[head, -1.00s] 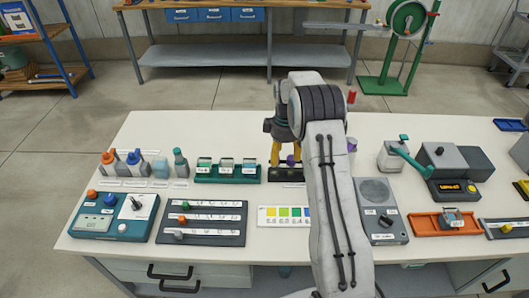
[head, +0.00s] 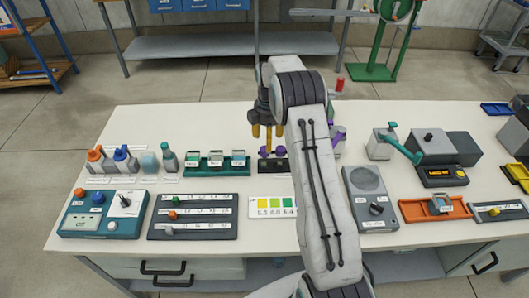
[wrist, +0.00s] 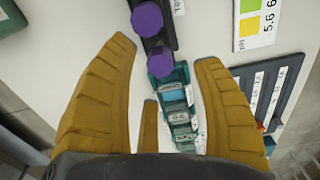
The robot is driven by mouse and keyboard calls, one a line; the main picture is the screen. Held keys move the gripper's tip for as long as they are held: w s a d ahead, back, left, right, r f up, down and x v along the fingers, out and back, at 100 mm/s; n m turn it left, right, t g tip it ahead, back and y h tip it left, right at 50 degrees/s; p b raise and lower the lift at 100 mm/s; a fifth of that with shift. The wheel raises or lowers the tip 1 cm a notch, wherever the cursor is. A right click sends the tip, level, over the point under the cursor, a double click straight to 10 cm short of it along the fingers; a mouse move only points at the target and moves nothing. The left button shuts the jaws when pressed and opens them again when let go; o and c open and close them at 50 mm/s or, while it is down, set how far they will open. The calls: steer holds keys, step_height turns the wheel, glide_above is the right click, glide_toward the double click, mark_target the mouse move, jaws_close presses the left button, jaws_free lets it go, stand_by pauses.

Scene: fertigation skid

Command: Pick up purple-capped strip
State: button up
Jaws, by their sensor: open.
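Two purple caps show side by side on a small black holder (head: 272,166) at the middle of the bench; in the wrist view they are the upper purple cap (wrist: 147,18) and the lower purple cap (wrist: 160,62). What is below the caps is hidden, so I cannot tell which one tops a strip. My gripper (head: 268,131) has yellow fingers, is open and empty, and appears above and behind the caps in the head view.
A teal rack (head: 216,170) with several vials stands left of the holder; bottles are farther left. A pH colour card (head: 272,208) lies in front of the holder. A grey meter box (head: 375,190) stands right of my arm. Bare bench lies behind the rack.

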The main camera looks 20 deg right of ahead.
mark_target(265, 156)
steer(key=shift+w+a+f+p, duration=0.1)
steer(key=shift+f+p, duration=0.35)
steer(key=shift+f, duration=1.15)
steer(key=shift+w+a+f+p, duration=0.1)
steer(key=shift+f+p, duration=0.35)
steer(key=shift+f, duration=1.1)
steer(key=shift+c, duration=0.2)
steer(key=c, duration=0.9)
